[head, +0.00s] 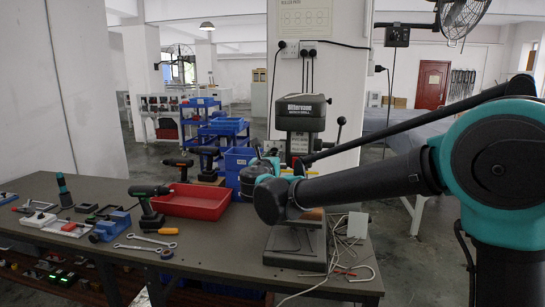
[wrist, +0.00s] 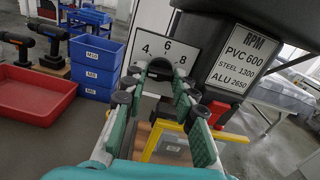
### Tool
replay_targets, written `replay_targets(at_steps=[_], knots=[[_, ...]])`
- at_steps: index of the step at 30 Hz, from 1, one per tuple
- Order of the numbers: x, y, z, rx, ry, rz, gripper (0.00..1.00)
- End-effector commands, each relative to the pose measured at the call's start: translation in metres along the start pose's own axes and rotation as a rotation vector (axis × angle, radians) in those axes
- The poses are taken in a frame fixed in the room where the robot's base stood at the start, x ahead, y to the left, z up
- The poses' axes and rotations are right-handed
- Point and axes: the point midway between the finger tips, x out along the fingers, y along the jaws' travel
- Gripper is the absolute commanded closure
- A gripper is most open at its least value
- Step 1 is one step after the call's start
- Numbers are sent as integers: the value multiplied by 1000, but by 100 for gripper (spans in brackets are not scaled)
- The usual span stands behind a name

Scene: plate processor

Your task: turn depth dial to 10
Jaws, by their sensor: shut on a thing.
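The depth dial (wrist: 160,65) is a dark round knob in the wrist view, below a white scale plate (wrist: 152,50) whose visible numbers are 4, 6 and 8. A 10 is not visible on the scale, and no pointer can be made out. My gripper (wrist: 161,80) is shut on the dial, with its green-sided fingers at its left and right. The fingers hide part of the knob. In the head view the dial is hidden behind my arm, at the front of the dark drill press (head: 301,112).
A sign (wrist: 243,65) lists RPM values right of the dial. A red part (wrist: 218,112) and a yellow frame (wrist: 165,125) sit close to the fingers. Blue bins (wrist: 94,65) and a red tray (head: 193,201) stand left. Tools lie on the bench (head: 215,262); cables hang at its right end.

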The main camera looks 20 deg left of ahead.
Motion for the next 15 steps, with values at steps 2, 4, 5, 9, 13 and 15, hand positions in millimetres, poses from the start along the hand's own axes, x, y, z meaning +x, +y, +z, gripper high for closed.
replay_targets(at_steps=[2,4,5,9,13,15], knots=[[0,0,0,48,0,0,100],[0,0,0,102,0,0,100],[0,0,0,126,0,0,100],[0,0,0,255,0,0,100],[0,0,0,379,0,0,100],[0,0,0,446,0,0,100]])
